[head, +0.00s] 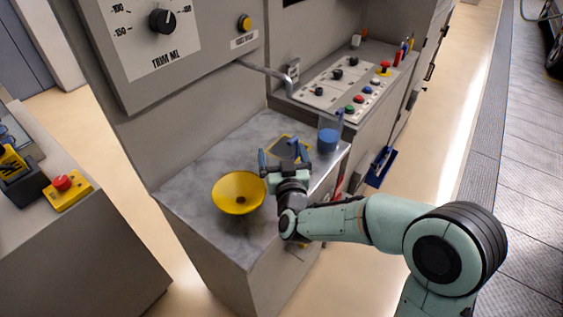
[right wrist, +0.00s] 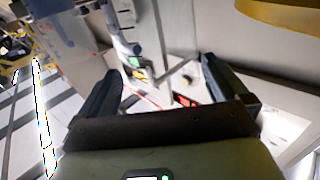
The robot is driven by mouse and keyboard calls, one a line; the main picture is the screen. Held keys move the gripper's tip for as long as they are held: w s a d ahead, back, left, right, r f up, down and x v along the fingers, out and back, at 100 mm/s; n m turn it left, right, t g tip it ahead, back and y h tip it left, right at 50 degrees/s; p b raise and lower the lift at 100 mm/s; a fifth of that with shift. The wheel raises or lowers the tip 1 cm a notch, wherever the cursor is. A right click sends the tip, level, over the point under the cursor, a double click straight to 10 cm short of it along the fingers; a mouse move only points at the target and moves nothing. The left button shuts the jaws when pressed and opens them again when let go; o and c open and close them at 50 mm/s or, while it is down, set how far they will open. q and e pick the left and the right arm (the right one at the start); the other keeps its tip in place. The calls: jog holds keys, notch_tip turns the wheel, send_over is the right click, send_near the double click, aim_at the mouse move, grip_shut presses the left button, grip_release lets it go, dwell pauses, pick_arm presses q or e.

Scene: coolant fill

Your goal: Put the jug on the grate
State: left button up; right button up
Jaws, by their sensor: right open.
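The jug (head: 329,136), a clear vessel with blue liquid, stands upright on the grey marbled counter near its right edge. A yellow-edged square (head: 291,139), which looks like the grate, lies left of the jug and is partly hidden by my right gripper. My right gripper (head: 285,153) is open and empty, left of and nearer than the jug, apart from it. In the right wrist view its two fingers (right wrist: 163,85) stand wide apart with nothing between them; the jug cannot be made out there. My left gripper is not in view.
A yellow funnel (head: 238,193) sits on the counter left of my right gripper, and its rim shows in the right wrist view (right wrist: 285,14). A metal pipe (head: 266,72) juts from the cabinet above the counter. A button panel (head: 345,85) stands behind the jug.

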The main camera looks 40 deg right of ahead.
aim_at(280, 145)
jog(key=x, duration=0.3)
jog(key=shift+w+d, duration=0.1)
jog(key=shift+w, duration=0.1)
jog(key=shift+r, duration=0.1)
jog(key=c, duration=1.3)
